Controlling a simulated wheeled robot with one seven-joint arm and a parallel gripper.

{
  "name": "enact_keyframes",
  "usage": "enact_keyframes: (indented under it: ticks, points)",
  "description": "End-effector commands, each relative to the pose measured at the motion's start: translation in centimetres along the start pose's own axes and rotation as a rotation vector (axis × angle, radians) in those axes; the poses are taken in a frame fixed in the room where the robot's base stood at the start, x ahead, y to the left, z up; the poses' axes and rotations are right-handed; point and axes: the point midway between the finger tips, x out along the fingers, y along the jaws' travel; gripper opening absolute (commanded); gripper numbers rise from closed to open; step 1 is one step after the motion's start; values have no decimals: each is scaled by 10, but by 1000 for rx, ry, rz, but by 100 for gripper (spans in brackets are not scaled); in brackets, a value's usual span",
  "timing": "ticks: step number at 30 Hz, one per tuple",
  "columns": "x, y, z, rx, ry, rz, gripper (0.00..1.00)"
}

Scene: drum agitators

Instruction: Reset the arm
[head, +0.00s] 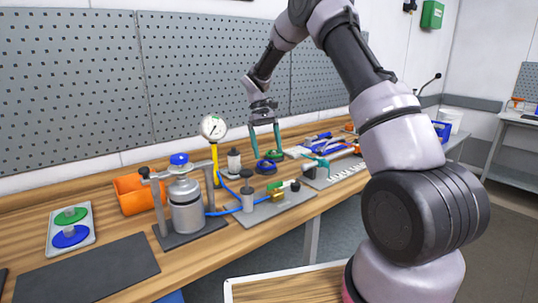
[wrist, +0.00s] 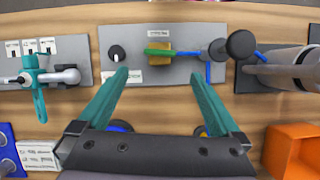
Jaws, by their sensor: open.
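My gripper (head: 267,152) hangs from my raised arm over the workbench, pointing down. Its two teal fingers are spread apart, with nothing between them. That plate carries a brass valve with a green handle (wrist: 172,52) and a black knob (wrist: 116,53). I cannot tell the exact height of the fingertips above the bench.
A metal vessel with a blue cap (head: 185,200) stands in a frame, near an orange bin (head: 135,194) and a pressure gauge (head: 213,128). A teal-handled fitting (wrist: 34,80) sits on the plate at left. A dark mat (head: 85,268) is bare. A perforated panel (head: 215,75) backs the bench.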

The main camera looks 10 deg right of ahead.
Motion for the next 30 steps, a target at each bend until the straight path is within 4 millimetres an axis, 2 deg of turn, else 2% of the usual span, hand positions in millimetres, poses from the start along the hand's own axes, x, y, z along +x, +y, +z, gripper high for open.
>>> enact_keyframes:
  ticks: [7, 11, 15, 21, 25, 30]
  points:
    - [-4, 1, 3, 4, 8, 0, 100]
    - [-26, 3, 22, 32, 59, -4, 100]
    - [-66, 6, 67, 99, 167, -19, 100]
    - [-111, 5, 143, 213, 342, -57, 100]
    - [-128, 2, 192, 289, 457, -89, 100]
    - [-137, -5, 254, 389, 608, -140, 100]
